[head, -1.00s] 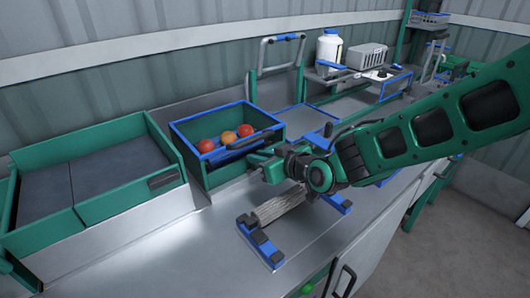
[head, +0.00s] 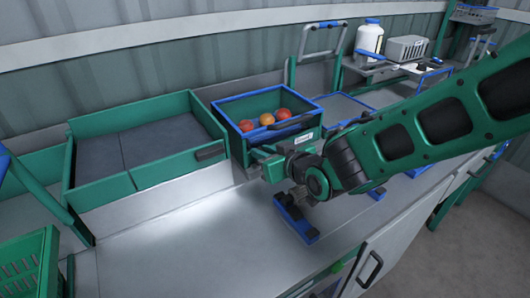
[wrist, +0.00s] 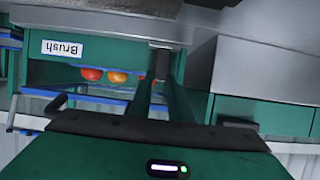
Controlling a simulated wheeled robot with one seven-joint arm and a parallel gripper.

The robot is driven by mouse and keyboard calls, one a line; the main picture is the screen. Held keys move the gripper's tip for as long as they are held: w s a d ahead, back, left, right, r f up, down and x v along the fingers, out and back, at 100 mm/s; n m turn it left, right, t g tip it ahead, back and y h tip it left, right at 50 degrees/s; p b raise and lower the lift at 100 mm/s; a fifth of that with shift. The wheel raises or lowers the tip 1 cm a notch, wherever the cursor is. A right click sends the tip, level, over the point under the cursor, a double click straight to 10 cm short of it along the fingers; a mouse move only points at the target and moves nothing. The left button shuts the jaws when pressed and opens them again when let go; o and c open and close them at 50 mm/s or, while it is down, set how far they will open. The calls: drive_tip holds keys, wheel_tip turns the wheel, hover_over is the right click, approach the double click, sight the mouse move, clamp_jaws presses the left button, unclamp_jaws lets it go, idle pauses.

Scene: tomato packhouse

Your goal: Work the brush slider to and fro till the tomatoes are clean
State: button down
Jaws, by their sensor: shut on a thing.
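The green brush box (head: 236,148) with a blue rim stands on the bench in the head view. Its front, labelled "Brush", shows upside down in the wrist view (wrist: 35,75). Two red tomatoes (head: 283,113) and an orange one (head: 267,119) sit inside it in a row. The dark bar of the brush slider (head: 292,122) runs along the box's front rim, beside the tomatoes. My gripper (head: 262,158) is at the left part of the box front, shut on the slider. Its fingertips (wrist: 160,75) show in the wrist view, but the exact grip is hidden.
A green tray with dark panels (head: 145,175) stands left of the box. A blue-ended stand (head: 297,218) is partly hidden under my arm. A green crate (head: 28,265) is at the lower left. A white bottle (head: 369,40) stands behind.

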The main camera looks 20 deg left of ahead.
drive_tip(key=c, duration=1.6)
unclamp_jaws()
drive_tip(key=shift+c, duration=0.2)
drive_tip(key=v, duration=1)
drive_tip(key=shift+d+r, duration=0.2)
drive_tip(key=shift+d, duration=0.1)
